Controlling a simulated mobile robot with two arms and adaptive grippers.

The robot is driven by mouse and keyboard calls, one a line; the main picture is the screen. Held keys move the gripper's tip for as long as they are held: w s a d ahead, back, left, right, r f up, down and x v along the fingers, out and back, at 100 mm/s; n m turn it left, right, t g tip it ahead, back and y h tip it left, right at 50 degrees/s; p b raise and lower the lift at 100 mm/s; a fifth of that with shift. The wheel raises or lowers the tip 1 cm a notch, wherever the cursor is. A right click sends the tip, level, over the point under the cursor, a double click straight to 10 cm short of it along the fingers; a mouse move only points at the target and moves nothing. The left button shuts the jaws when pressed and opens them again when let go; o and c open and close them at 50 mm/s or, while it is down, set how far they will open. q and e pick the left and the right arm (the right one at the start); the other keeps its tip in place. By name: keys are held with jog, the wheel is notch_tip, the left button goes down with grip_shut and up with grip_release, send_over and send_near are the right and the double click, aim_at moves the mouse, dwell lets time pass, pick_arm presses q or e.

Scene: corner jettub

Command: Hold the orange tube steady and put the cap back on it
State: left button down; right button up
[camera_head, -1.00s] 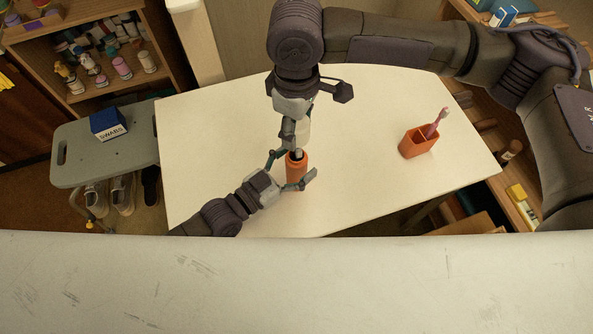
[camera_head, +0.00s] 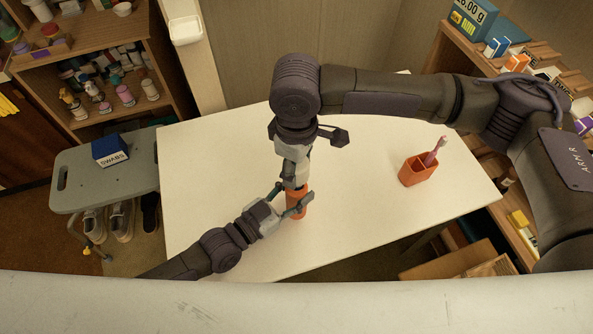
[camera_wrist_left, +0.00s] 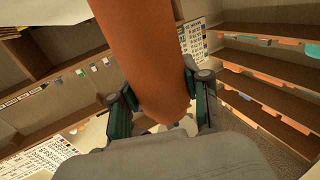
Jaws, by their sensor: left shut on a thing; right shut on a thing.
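The orange tube (camera_head: 297,211) stands upright near the front middle of the white table. My left gripper (camera_head: 292,195) comes in from the left and is shut around its sides. In the left wrist view the tube (camera_wrist_left: 150,55) fills the upper middle, between the fingers of my left gripper (camera_wrist_left: 155,95). My right gripper (camera_head: 294,182) points down from above and is right at the tube's top. It is shut on the cap, which its fingers largely hide. I cannot tell whether the cap is seated on the tube.
An orange holder (camera_head: 416,173) with a pink toothbrush (camera_head: 436,150) stands at the right of the white table (camera_head: 220,175). A blue swabs box (camera_head: 110,150) sits on a grey stool (camera_head: 75,180) at the left. Shelves stand at both back corners. The table's left side is clear.

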aim_at(296, 198)
jog(key=shift+f, duration=0.75)
jog(key=shift+f, duration=0.9)
jog(key=shift+f, duration=0.6)
